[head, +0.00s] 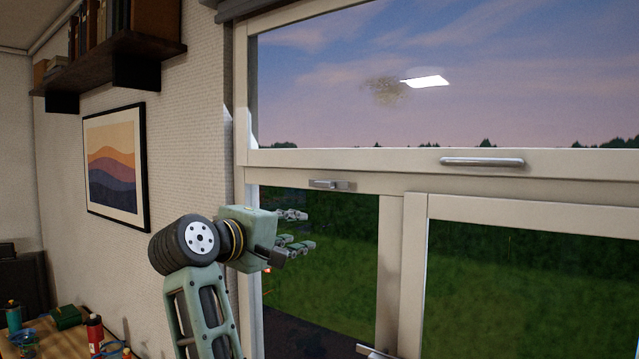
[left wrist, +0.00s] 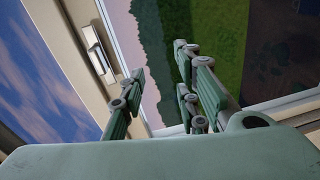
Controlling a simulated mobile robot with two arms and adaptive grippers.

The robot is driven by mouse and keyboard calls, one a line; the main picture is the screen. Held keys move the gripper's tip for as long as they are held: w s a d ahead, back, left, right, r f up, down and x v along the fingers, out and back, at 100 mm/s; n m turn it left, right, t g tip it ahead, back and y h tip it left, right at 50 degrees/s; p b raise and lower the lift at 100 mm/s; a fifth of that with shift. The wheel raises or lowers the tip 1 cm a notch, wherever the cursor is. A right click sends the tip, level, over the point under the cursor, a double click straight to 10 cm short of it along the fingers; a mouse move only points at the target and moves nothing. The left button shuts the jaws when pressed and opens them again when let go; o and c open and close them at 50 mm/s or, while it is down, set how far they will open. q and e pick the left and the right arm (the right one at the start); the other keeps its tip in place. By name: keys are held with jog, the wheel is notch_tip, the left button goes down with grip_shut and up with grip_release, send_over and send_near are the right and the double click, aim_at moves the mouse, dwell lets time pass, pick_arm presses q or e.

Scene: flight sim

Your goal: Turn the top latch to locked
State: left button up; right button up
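The top latch (head: 330,184) is a small metal piece on the white window frame, below the upper pane, lying roughly level. In the left wrist view a metal fitting that looks like this latch (left wrist: 97,50) shows on the pale frame at upper left, beside the fingers. My left gripper (head: 303,230) is in front of the left lower pane, below and a little left of the latch. Its fingers are spread, with nothing between them, and it appears apart from the latch. In the left wrist view the gripper (left wrist: 160,65) shows a clear gap. My right gripper is not in view.
A bar handle (head: 482,161) is on the upper sash, right of the latch. Another metal fitting (head: 375,350) shows at the bottom edge. A framed picture (head: 116,170) and a shelf (head: 120,50) are on the left wall. A cluttered table (head: 50,340) stands at lower left.

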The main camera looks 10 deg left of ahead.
pick_arm(q)
jog(key=h, duration=0.1)
send_near(321, 186)
jog(key=w, duration=0.1)
jog(key=shift+n+t, duration=0.3)
jog(key=shift+t, duration=0.1)
jog(key=p+x, duration=0.1)
jog(key=x, duration=0.1)
jog(key=p+x, duration=0.2)
jog(key=x, duration=0.1)
jog(key=p+x, duration=0.1)
jog(key=x, duration=0.2)
jog(key=shift+s+d+f+p, duration=0.1)
jog(key=shift+d+f+p, duration=0.05)
jog(key=shift+d+p, duration=0.2)
jog(key=shift+f, duration=0.1)
grip_shut()
